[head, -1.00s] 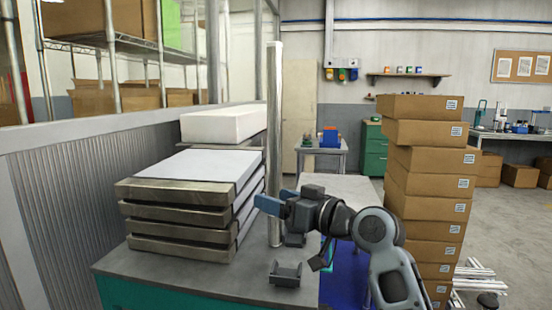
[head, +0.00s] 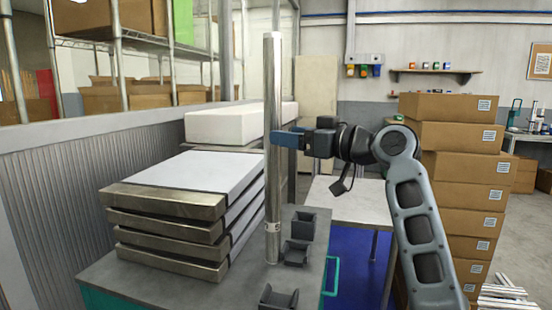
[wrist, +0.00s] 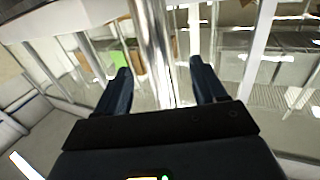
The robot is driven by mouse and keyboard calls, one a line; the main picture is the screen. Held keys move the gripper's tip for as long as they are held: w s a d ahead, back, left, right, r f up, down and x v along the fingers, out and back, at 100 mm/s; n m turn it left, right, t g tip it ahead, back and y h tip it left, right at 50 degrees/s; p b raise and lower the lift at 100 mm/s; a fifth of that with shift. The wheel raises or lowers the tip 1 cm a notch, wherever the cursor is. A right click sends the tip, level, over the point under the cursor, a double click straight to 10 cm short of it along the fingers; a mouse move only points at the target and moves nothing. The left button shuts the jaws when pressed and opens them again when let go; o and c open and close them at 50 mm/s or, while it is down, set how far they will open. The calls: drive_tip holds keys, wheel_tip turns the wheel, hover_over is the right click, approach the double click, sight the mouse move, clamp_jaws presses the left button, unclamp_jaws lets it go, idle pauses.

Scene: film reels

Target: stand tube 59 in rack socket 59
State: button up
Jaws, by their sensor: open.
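A tall shiny metal tube (head: 272,95) stands upright on the grey bench top. In the wrist view the tube (wrist: 153,40) passes between the two open fingers (wrist: 161,68), with gaps visible on both sides. Dark brackets stand by the tube's foot: one behind (head: 303,226), one beside it (head: 296,253) and one in front (head: 279,296). I cannot tell which is socket 59.
A stack of metal-edged slabs (head: 165,207) stands close on the left of the bench. A tall pile of cardboard boxes (head: 455,170) stands right of my arm. A white table (head: 350,200) is behind the bench.

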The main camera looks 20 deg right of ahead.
drive_tip(key=x, duration=0.3)
drive_tip(key=p+x, duration=0.1)
drive_tip(key=x, duration=0.1)
drive_tip(key=shift+w+f, duration=0.35)
drive_tip(key=shift+c, duration=0.2)
clamp_jaws()
idle(0.5)
